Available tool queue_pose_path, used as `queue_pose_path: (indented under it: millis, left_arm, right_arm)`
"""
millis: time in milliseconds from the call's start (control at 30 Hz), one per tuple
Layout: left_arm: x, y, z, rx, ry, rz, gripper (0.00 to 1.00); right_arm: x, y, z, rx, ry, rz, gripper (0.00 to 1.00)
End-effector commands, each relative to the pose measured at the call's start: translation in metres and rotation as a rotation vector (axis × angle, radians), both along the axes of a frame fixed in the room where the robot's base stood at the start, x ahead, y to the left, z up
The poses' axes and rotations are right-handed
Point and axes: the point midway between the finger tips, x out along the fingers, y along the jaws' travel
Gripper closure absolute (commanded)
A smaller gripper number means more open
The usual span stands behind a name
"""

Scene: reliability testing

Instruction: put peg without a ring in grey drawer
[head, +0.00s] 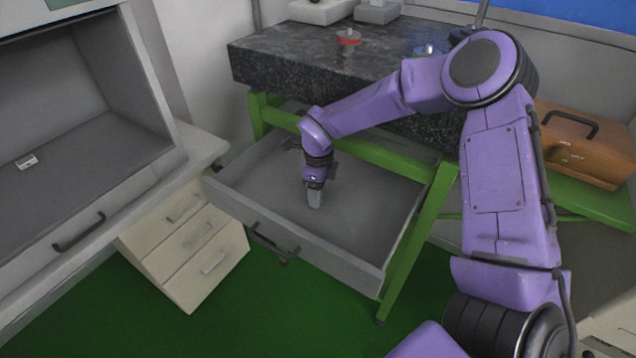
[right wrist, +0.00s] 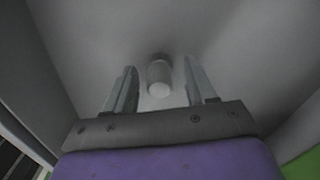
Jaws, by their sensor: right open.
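The grey drawer (head: 238,206) is pulled open under the dark stone-topped table. My right gripper (head: 314,200) points down inside it. In the right wrist view, the open fingers (right wrist: 160,70) stand on either side of a pale grey cylindrical peg (right wrist: 159,77), with gaps between finger and peg. No ring shows on this peg. I cannot tell whether it touches the drawer floor. In the head view the peg is hidden by the gripper. A red ringed piece (head: 348,37) stands on the stone top. My left gripper is not in view.
The stone tabletop (head: 290,50) overhangs the drawer's back. A small blue and metallic item (head: 427,50) sits on it, partly near my arm. A green leg (head: 420,235) borders the drawer's right. White drawers (head: 195,245) stand left; a brown case (head: 585,145) is right.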

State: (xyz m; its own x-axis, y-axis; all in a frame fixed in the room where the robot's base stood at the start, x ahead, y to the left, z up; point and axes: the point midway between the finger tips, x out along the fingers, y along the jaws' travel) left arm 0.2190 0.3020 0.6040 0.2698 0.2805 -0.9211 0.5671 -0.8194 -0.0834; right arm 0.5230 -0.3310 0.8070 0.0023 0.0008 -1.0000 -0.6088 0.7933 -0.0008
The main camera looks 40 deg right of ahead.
Motion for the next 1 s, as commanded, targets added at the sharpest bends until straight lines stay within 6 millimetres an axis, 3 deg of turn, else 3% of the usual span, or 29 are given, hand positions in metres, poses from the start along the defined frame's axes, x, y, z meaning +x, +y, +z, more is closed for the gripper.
queue_pose_path:
  millis: [333, 500, 633, 1000]
  left_arm:
    - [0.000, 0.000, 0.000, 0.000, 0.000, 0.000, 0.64]
    - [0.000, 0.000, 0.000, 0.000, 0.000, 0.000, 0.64]
    - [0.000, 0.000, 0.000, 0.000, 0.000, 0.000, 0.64]
    - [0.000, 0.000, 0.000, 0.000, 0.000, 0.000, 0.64]
  right_arm:
    - [0.001, 0.000, 0.082, 0.001, -0.007, -0.001, 0.44]
    - [0.000, 0.000, 0.111, 0.000, -0.003, -0.001, 0.44]
    - [0.000, 0.000, 0.120, 0.000, -0.001, 0.001, 0.44]
    - [0.000, 0.000, 0.120, 0.000, -0.001, 0.000, 0.44]
